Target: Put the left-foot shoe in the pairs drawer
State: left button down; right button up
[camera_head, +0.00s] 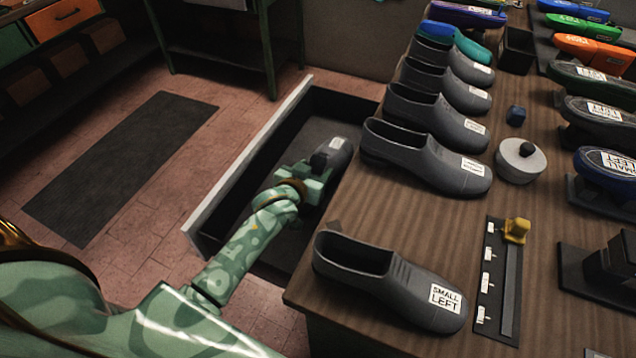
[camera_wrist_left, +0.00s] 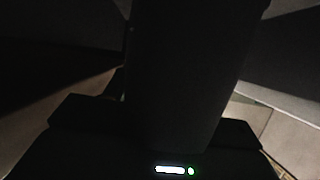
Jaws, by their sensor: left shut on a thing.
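My left gripper (camera_head: 314,178) is down inside the open pairs drawer (camera_head: 240,165) and is shut on a grey shoe (camera_head: 341,150). Its toe with a pale label points away from me; the gripper and arm hide the rest, and I cannot read the label. In the left wrist view the held shoe is a dark upright shape (camera_wrist_left: 185,75) between the jaws. I cannot tell whether it touches the drawer floor. Another grey shoe (camera_head: 390,280), labelled SMALL LEFT, lies on the bench's near corner. My right gripper is not in view.
The wooden bench (camera_head: 400,215) borders the drawer on the right. It holds a row of grey shoes (camera_head: 425,155), a round grey pot (camera_head: 520,160), a yellow-knobbed slider (camera_head: 515,232) and coloured lasts (camera_head: 605,175). A dark mat (camera_head: 120,165) lies on the floor to the left.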

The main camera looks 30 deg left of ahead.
aim_at(322, 174)
pick_arm(q)
jog(key=shift+w+d+f+b, duration=0.2)
jog(key=shift+w+f+b, duration=0.15)
jog(key=shift+f, duration=0.1)
notch_tip(322, 174, down, 4)
jog(key=shift+w+r+b, duration=0.1)
jog(key=shift+r+b, duration=0.15)
jog(key=shift+b, duration=0.7)
jog(key=shift+r, duration=0.2)
jog(key=c, duration=0.5)
grip_release()
jog(key=shift+f, duration=0.1)
jog(key=shift+s+d+r+p, duration=0.1)
jog(key=shift+s+r+p, duration=0.15)
jog(key=shift+s+p, duration=0.15)
jog(key=p+v, duration=0.2)
jog(key=v, duration=0.4)
jog(key=shift+s+r, duration=0.1)
jog(key=shift+s, duration=0.3)
